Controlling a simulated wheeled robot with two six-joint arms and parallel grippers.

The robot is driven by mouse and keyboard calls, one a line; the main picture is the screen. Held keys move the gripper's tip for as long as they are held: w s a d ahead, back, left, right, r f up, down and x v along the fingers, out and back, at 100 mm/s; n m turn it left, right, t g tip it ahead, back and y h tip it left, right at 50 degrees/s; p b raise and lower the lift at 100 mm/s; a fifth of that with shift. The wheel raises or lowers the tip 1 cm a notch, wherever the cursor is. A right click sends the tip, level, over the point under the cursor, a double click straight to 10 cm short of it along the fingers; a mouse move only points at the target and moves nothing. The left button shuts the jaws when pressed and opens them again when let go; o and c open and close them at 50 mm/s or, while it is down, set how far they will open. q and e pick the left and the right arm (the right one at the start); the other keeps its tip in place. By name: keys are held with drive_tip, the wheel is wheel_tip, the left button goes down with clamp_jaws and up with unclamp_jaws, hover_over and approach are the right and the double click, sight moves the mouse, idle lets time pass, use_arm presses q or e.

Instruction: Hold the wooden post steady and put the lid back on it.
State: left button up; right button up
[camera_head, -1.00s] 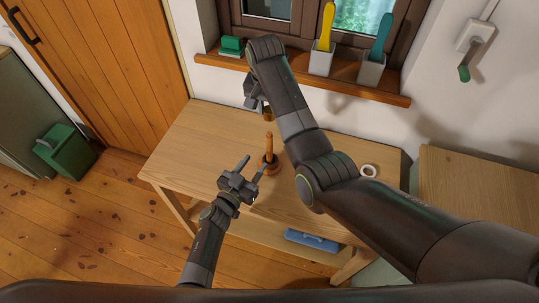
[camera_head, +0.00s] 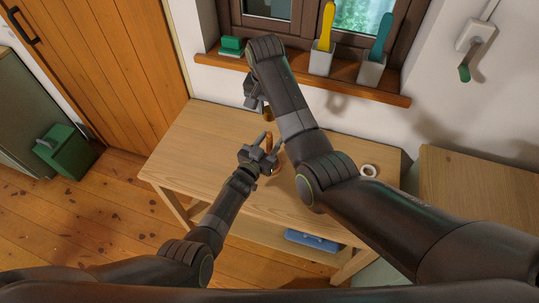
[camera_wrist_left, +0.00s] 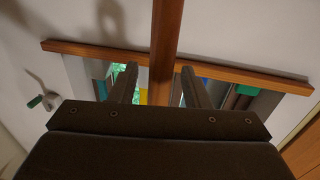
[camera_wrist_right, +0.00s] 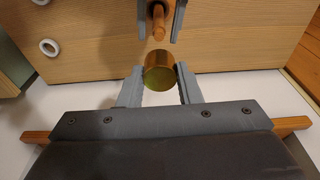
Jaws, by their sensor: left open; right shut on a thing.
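The wooden post (camera_head: 268,143) stands upright on the table (camera_head: 205,140), its base mostly hidden by my left gripper. My left gripper (camera_head: 268,144) is open, with a finger on either side of the post. The post also runs between its fingers in the left wrist view (camera_wrist_left: 167,45). My right gripper (camera_wrist_right: 160,75) is shut on the lid, a short brass-coloured cylinder (camera_wrist_right: 159,72). It holds the lid above the table, apart from the post and toward the window side in the head view, where my right arm partly hides it.
A white ring (camera_head: 369,171) lies on the table's right side. A blue object (camera_head: 312,240) sits on the shelf below. The windowsill (camera_head: 390,95) carries a green block (camera_head: 232,45) and two pots with yellow and teal tools. The table's left part is clear.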

use_arm(q)
clamp_jaws()
idle(0.3)
use_arm(e)
hover_over(270, 132)
drive_tip(key=shift+s+a+f, duration=0.1)
drive_tip(key=shift+s+f, duration=0.05)
drive_tip(key=shift+f, duration=1.1)
drive_tip(key=shift+s+a+f, duration=0.1)
drive_tip(key=shift+f, duration=1.1)
drive_tip(key=shift+f, duration=0.15)
drive_tip(key=shift+f, duration=0.75)
drive_tip(key=shift+f, duration=0.55)
